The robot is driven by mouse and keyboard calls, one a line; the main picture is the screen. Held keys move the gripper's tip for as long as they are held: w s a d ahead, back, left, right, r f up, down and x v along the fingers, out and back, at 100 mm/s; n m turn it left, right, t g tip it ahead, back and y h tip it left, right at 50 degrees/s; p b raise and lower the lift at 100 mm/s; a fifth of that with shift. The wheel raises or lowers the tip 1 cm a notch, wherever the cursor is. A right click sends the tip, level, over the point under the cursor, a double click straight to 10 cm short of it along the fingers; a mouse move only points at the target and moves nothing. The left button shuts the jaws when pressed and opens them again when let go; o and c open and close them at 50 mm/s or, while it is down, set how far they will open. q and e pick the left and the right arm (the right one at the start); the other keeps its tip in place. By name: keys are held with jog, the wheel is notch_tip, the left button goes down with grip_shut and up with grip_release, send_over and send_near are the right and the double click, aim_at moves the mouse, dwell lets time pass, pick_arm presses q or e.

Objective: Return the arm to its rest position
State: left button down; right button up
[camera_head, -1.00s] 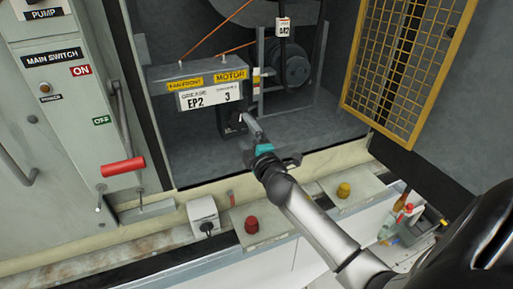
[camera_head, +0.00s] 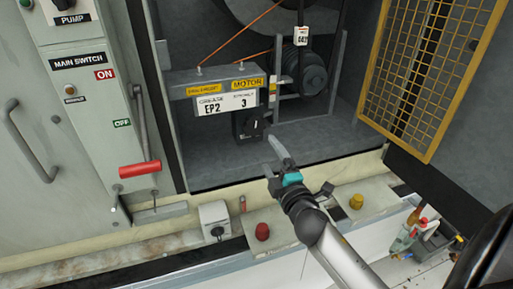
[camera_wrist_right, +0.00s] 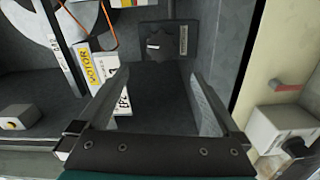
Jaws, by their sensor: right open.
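My right gripper (camera_head: 275,162) is in the head view, in front of the open cabinet near its lower sill. Its arm comes in from the lower right. In the right wrist view the two fingers (camera_wrist_right: 160,100) stand apart with nothing between them. Beyond them is a black switch box with a knob (camera_wrist_right: 153,47). This box (camera_head: 247,124) hangs under the grease and motor label plate (camera_head: 225,102), and the gripper is apart from it. My left gripper is not in view.
A yellow mesh door (camera_head: 425,75) stands open at right. The main switch panel with its red handle (camera_head: 139,169) is at left. Red (camera_head: 262,232) and yellow (camera_head: 356,202) knobs sit on the ledge below. Bottles and a bin (camera_head: 420,235) are at lower right.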

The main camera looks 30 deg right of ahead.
jog(key=shift+s, duration=0.1)
jog(key=s+a+f+m+g, duration=0.6)
jog(key=s+f+m+g, duration=0.25)
jog(key=s+f, duration=0.2)
jog(key=s+a+f+m+g+y, duration=0.25)
jog(key=s+a+g+y, duration=0.25)
jog(key=s+a, duration=0.75)
jog(key=s+d+f+g, duration=0.1)
jog(key=s+f, duration=0.1)
jog(key=f, duration=1)
jog(key=s+d+f+g, duration=0.1)
jog(key=s+f, duration=0.1)
jog(key=f, duration=1)
jog(key=s+d+f+b, duration=0.1)
jog(key=s+d+f, duration=0.1)
jog(key=s+f, duration=1.1)
jog(key=shift+s+d+f+g+h, duration=0.15)
jog(key=shift+s+d+g+h, duration=0.25)
jog(key=shift+s, duration=0.45)
